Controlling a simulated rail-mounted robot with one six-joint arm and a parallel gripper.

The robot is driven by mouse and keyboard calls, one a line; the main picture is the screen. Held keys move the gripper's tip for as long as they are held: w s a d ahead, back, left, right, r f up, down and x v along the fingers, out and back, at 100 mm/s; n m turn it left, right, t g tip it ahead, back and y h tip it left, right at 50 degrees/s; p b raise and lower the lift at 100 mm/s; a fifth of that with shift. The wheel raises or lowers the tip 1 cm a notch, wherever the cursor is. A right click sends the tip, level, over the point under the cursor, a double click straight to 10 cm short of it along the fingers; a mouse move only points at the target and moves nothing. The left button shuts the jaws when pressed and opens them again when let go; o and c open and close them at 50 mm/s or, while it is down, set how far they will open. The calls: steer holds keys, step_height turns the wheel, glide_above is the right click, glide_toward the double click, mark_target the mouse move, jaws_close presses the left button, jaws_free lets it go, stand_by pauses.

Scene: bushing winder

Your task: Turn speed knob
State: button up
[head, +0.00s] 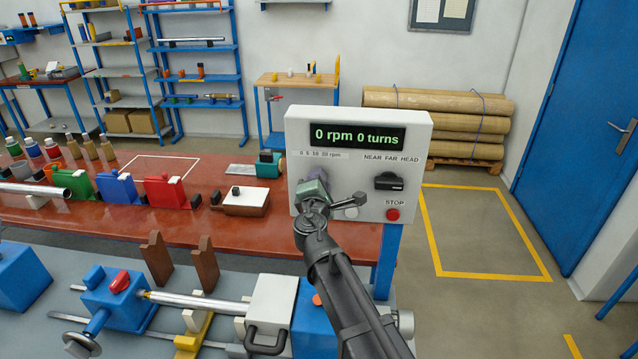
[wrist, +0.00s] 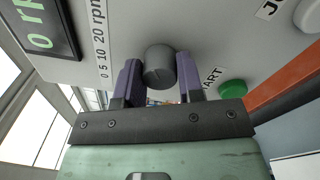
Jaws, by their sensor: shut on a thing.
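The white control box (head: 352,120) stands at the table's right end, its display (head: 357,137) reading "0 rpm 0 turns". The grey round speed knob (wrist: 159,66) sits on the box face in the wrist view, beside the "0 5 10 20 rpm" label (wrist: 101,50). My gripper (head: 326,186) is at the left of the box face and hides the knob in the head view. In the wrist view, its two purple fingers are on either side of the knob, shut on it. Which mark the knob points to cannot be told.
A green button (wrist: 233,88) is close beside my right finger in the wrist view. A black NEAR/FAR HEAD switch (head: 389,181) and a red STOP button (head: 393,214) are right of my gripper. A winding machine with a metal shaft (head: 195,303) lies below left.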

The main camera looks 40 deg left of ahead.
steer(key=m, duration=1.3)
steer(key=shift+f, duration=0.1)
stand_by(0.3)
steer(key=o, duration=0.9)
steer(key=v, duration=1.1)
steer(key=shift+a, duration=0.15)
